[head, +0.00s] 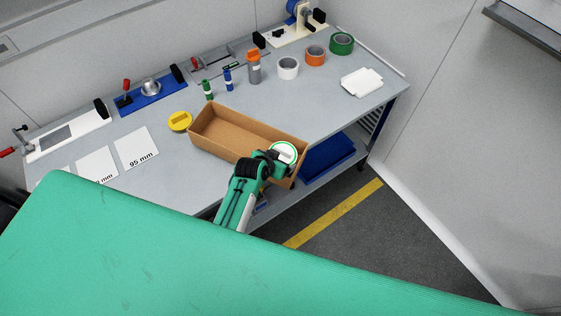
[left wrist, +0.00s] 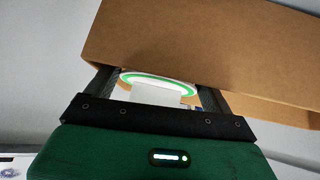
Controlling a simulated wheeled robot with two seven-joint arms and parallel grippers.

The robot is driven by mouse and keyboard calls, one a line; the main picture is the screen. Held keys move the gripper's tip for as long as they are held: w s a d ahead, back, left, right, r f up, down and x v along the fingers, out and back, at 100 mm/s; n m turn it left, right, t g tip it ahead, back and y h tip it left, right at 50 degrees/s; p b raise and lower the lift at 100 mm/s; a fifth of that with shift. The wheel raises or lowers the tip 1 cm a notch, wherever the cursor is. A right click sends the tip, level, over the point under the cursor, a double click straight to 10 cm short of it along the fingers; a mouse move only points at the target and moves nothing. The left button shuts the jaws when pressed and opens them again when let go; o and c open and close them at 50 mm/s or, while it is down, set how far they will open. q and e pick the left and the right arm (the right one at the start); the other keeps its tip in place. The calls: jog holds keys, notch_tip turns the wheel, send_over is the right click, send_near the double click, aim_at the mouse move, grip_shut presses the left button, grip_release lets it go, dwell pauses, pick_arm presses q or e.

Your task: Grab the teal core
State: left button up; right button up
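My left gripper (head: 275,160) is at the right end of a brown cardboard box. A round white piece with a green ring (head: 284,152) lies just beyond it. In the left wrist view the fingers (left wrist: 157,88) stand wide apart, with the white and green piece (left wrist: 185,87) between them and a white block in front of its face. I cannot tell whether the fingers touch it. A green roll (head: 342,43) stands at the back right of the table, well away from the gripper. I cannot tell which piece is the teal core. My right gripper is not in view.
The cardboard box (head: 225,143) sits at the table's front edge; its wall (left wrist: 200,40) is close above the fingers. An orange roll (head: 315,55), a white roll (head: 288,67), a yellow piece (head: 180,121), small bottles and white cards are on the grey table (head: 330,105).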

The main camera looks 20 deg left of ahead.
pick_arm(q)
jog(key=shift+x, duration=1.15)
jog(key=c, duration=1.4)
jog(key=shift+r, duration=0.1)
